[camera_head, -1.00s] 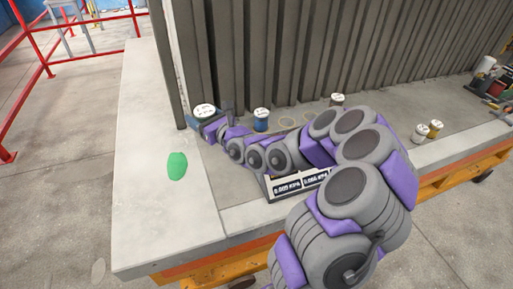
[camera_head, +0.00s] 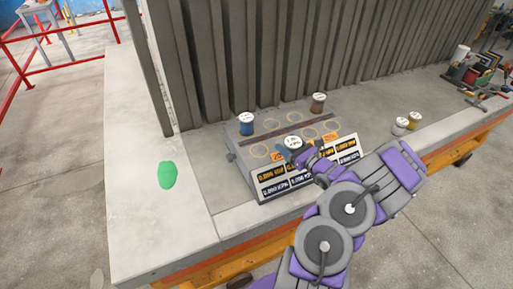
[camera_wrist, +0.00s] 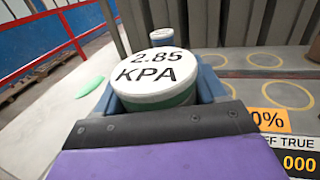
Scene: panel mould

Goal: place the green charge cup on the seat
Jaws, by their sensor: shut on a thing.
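My gripper (camera_head: 291,151) is shut on the green charge cup (camera_wrist: 160,99). The cup has a white lid marked "2.85 KPA"; a green band shows below it in the wrist view, where blue jaws flank it. In the head view the white lid (camera_head: 293,142) is above the front part of the grey block. The block (camera_head: 233,146) has yellow ring-shaped seats, such as a front left ring (camera_head: 259,150) and a back ring (camera_head: 271,125). The cup's underside is hidden, so I cannot tell whether it touches the block or which ring it is over.
A blue cup (camera_head: 246,124) and a brown cup (camera_head: 318,103) stand on the block. A label board (camera_head: 270,184) leans along its front. White (camera_head: 401,126) and yellow (camera_head: 414,121) cups stand right. A green patch (camera_head: 168,175) lies left. A ribbed grey panel (camera_head: 250,55) rises behind.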

